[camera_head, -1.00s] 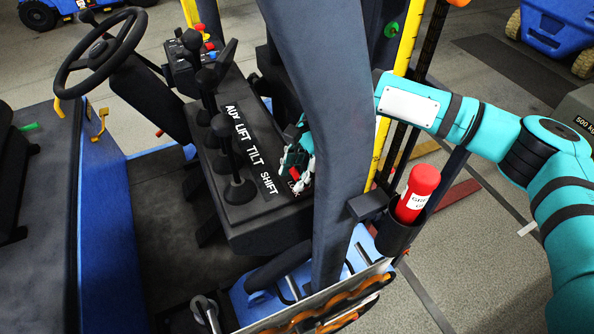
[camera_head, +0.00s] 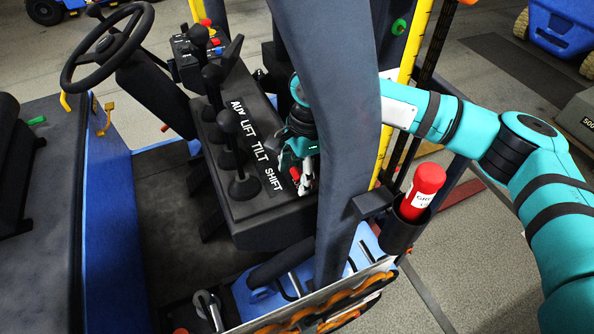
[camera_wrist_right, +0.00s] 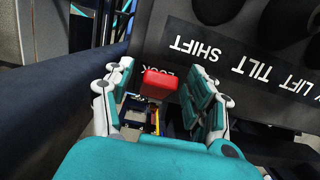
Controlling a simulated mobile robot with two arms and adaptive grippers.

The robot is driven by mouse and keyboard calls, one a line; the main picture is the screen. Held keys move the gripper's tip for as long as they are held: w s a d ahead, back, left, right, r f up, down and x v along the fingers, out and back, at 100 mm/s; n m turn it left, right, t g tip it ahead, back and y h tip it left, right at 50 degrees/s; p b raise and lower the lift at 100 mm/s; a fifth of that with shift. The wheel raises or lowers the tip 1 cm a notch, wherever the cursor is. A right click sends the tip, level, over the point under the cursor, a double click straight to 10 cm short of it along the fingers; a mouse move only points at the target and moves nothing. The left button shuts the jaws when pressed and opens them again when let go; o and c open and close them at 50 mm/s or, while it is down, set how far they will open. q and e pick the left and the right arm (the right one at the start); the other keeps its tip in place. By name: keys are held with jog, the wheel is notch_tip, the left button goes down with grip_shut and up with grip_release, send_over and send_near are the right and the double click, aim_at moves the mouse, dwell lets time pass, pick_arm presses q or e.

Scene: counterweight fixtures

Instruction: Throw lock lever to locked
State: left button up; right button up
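The lock lever has a red block-shaped handle (camera_wrist_right: 160,84). It stands by the partly hidden "LOCK" lettering at the end of the dark lever console (camera_head: 275,212), and a bit of its red also shows in the head view (camera_head: 295,173). My right gripper (camera_wrist_right: 157,73) is open, with one finger on each side of the red handle. A gap shows on the left side; the right finger is close, and I cannot tell whether it touches. In the head view my right gripper (camera_head: 304,178) is at the console's right edge, partly behind a dark post. My left gripper is not in view.
The dark post (camera_head: 335,130) stands directly in front of my right forearm. Several black levers (camera_head: 230,122) labelled AUX, LIFT, TILT and SHIFT stand left of the gripper. A red cylinder (camera_head: 425,180) sits in a holder below my arm. A steering wheel (camera_head: 105,45) is at upper left.

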notch_tip(320, 180, up, 12)
jog(key=d, duration=0.1)
jog(key=shift+w+d, duration=0.3)
jog(key=shift+w, duration=0.05)
jog(key=shift+f, duration=0.1)
